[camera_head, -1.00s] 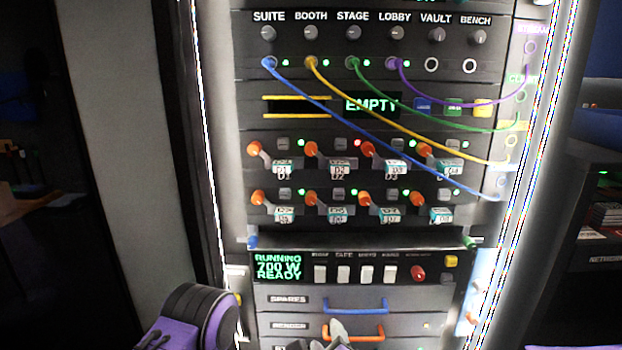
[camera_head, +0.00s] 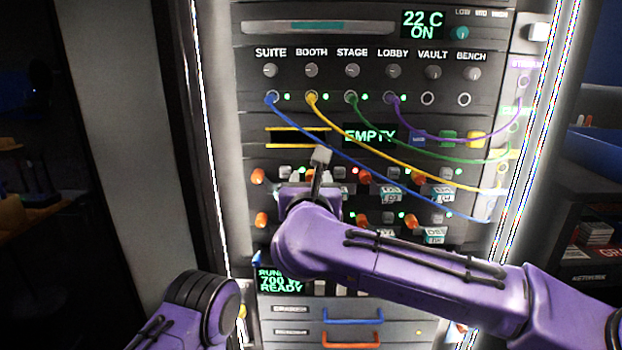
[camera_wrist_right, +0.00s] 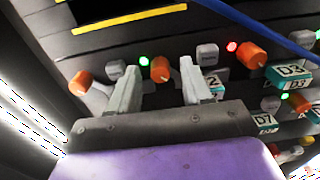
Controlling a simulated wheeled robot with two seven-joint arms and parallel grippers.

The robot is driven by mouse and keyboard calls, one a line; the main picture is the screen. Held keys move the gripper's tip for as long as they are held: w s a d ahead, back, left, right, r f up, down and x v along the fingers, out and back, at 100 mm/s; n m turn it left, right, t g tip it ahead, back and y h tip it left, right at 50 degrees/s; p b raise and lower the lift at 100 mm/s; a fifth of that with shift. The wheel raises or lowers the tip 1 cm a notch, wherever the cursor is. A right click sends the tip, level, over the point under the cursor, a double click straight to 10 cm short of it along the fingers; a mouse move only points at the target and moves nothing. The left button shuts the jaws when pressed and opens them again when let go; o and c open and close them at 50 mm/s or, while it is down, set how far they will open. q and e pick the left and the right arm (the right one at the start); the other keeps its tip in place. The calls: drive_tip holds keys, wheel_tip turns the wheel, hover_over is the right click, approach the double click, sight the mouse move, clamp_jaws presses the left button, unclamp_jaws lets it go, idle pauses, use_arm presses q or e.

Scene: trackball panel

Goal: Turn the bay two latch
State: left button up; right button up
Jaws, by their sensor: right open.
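The bay two latch, an orange-tipped lever (camera_wrist_right: 160,70), is in the right wrist view beside the partly hidden D2 label (camera_wrist_right: 212,82). My right gripper (camera_wrist_right: 158,82) is open, with one finger on each side of the orange tip. I cannot tell whether either finger touches it. A red light (camera_wrist_right: 232,46) glows right of the D2 button. My left gripper is out of view; only its arm shows at the lower left.
The D1 latch (camera_wrist_right: 80,82) and D3 latch (camera_wrist_right: 250,55) flank it closely. Blue (camera_head: 345,160), yellow (camera_head: 400,165), green and purple cables hang across the panel's right side. A lower row of latches sits beneath, partly behind my arm.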

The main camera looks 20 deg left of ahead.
drive_tip(key=shift+w, duration=0.15)
clamp_jaws()
